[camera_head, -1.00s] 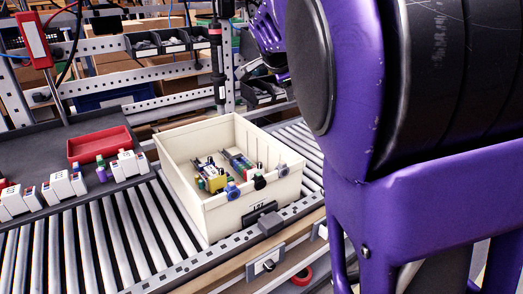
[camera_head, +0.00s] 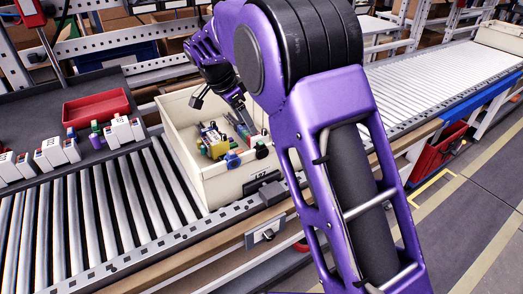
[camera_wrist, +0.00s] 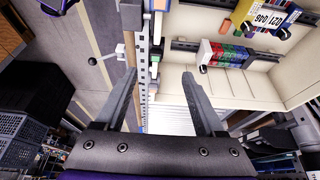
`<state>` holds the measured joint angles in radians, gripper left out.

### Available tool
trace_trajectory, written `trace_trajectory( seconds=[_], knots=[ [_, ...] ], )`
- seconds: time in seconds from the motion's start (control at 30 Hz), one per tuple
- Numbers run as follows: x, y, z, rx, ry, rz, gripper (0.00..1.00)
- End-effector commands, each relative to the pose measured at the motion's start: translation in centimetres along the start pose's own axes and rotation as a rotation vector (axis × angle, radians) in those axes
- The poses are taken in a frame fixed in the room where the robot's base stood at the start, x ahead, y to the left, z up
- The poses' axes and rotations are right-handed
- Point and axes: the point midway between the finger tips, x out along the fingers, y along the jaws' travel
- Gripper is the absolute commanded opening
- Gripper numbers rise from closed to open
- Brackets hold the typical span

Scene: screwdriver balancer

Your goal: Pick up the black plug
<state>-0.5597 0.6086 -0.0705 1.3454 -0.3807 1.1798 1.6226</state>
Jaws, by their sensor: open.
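The black plug (camera_head: 262,151) sits at the front edge of the cream bin (camera_head: 222,188), just right of a blue plug (camera_head: 232,160). I cannot make out the black plug in the wrist view. My gripper (camera_head: 243,112) is above the inside of the bin, behind the plug in the head view. In the wrist view my gripper (camera_wrist: 160,72) has its two fingers wide apart with nothing held between them. The bin's right side is partly hidden by my arm.
Modules on rails lie in the bin, including a yellow labelled one (camera_wrist: 246,14) and a coloured terminal block (camera_wrist: 225,53). A red tray (camera_head: 96,107) and several white modules (camera_head: 55,152) stand left. The roller conveyor (camera_head: 110,220) runs beneath the bin.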

Motion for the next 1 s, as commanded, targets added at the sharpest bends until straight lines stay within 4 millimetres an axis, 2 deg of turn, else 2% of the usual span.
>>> trace_trajectory(
  seconds=[0.1, 0.2, 0.47, 0.7, 0.83, 1.0],
  knots=[
    [2.7, 0.1, 0.0, 0.001, -0.001, 0.004, 0.71],
    [4.2, 0.1, -0.1, 0.003, 0.0, 0.001, 0.71],
    [6.0, 0.2, -0.1, 0.002, 0.0, 0.001, 0.71],
    [9.6, 0.9, -0.4, 0.002, -0.001, 0.002, 0.71],
    [10.5, 0.8, -0.4, 0.002, -0.001, 0.0, 0.71],
    [10.7, 0.8, -0.4, 0.002, 0.0, -0.001, 0.71]
  ],
)
